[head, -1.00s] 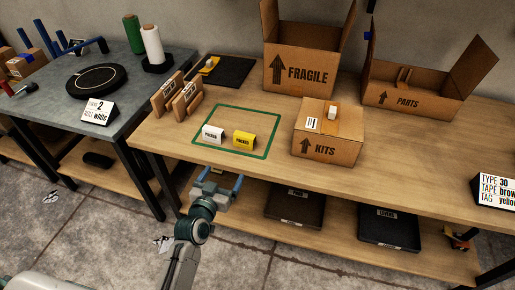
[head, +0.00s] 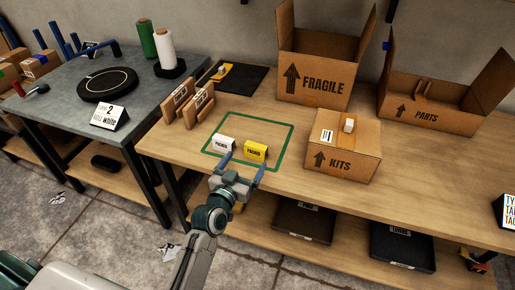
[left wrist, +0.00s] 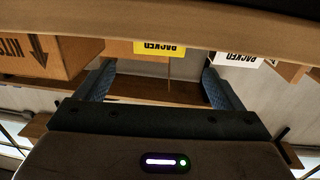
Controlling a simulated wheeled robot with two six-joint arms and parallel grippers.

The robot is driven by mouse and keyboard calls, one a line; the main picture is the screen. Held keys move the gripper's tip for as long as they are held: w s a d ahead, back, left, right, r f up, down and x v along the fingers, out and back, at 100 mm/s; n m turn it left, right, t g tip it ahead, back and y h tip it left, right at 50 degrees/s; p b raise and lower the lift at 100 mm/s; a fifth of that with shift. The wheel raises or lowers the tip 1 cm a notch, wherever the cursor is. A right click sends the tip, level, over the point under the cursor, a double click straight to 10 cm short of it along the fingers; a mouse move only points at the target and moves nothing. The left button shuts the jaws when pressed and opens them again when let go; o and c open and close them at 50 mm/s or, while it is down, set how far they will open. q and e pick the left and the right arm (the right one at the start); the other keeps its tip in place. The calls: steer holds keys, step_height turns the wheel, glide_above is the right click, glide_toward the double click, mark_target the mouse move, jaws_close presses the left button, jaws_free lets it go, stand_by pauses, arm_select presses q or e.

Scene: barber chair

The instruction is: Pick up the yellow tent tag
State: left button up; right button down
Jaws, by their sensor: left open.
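The yellow tent tag (head: 256,150), marked PACKED, stands on the wooden table inside a green square outline, to the right of a white tent tag (head: 224,144). In the left wrist view the yellow tag (left wrist: 160,48) shows upside down near the top middle, with the white tag (left wrist: 235,59) to its right. My left gripper (head: 243,166) is open and empty at the table's front edge, on the near side of the tags. Its blue fingers point toward the table and are apart from the yellow tag. My right gripper is out of view.
The KITS box (head: 341,158) stands right of the green outline (head: 285,150). Wooden holders (head: 187,104) stand to its left. Open FRAGILE (head: 312,75) and PARTS (head: 430,110) boxes stand behind. A lower shelf (head: 345,232) runs under the tabletop.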

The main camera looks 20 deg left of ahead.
mark_target(254, 149)
arm_select(q)
steer(key=w, duration=0.4)
steer(key=shift+w+d+p, duration=0.3)
steer(key=shift+w, duration=0.1)
steer(key=w, duration=0.4)
steer(key=shift+w+d+p, duration=0.1)
steer(key=shift+d+p, duration=0.2)
steer(key=c, duration=1)
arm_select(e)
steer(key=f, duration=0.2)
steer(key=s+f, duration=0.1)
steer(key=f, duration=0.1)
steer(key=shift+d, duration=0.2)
